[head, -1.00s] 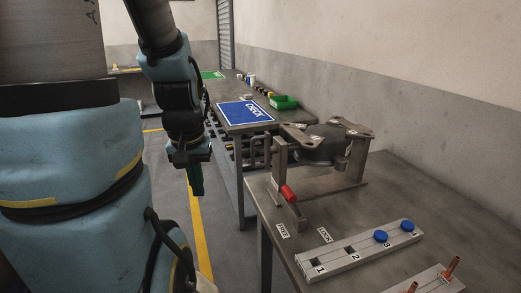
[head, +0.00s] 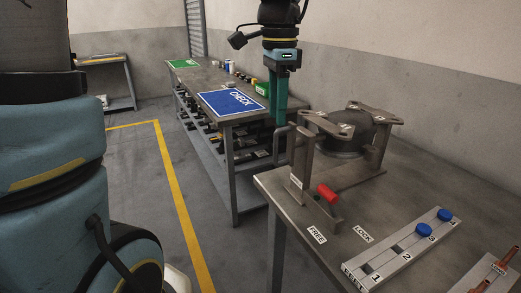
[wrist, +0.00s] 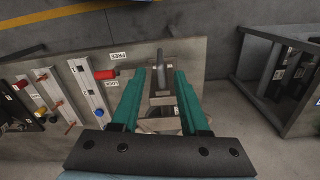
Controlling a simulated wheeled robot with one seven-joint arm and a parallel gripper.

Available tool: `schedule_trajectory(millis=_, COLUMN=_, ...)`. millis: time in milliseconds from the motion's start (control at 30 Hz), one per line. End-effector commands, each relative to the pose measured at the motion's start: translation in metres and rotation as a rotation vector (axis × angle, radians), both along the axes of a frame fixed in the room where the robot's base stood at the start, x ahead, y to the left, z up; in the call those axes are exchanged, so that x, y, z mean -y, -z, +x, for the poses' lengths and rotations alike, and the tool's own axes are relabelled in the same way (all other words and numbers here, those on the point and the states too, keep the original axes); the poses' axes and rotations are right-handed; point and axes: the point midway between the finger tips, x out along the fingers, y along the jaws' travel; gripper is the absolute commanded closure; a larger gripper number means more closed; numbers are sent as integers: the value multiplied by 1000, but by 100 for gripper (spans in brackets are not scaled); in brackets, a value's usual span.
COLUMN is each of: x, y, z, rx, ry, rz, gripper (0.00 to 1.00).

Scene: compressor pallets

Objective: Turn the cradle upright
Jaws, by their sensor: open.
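The cradle (head: 340,129) is a grey metal frame held between two posts on the near bench. Its flat arms are on top and a dark rounded body (head: 345,147) sits beneath them. A grey bar handle (head: 283,144) sticks out at its left end. A red-gripped lever (head: 326,193) stands at the front post, by the FREE and LOCK labels; it also shows in the wrist view (wrist: 105,74). My gripper (head: 279,121) points down near the handle, its teal fingers apart and empty. In the wrist view the handle (wrist: 160,57) appears between and just beyond the fingertips (wrist: 160,70).
A numbered rail (head: 405,248) with blue knobs lies at the near bench's front right. Behind stands a longer bench with a blue CHECK mat (head: 231,102), a green mat (head: 183,63) and a green bin (head: 262,88). Open floor with a yellow line (head: 180,205) is on the left.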

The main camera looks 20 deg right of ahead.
Motion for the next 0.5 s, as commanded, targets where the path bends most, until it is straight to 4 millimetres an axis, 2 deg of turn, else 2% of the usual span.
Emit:
schedule_trajectory(millis=167, x=0, y=19, z=-1, rx=-4, ry=3, rz=4, gripper=55)
schedule_trajectory(millis=500, x=-1, y=81, z=-1, rx=-4, ry=1, rz=4, gripper=55)
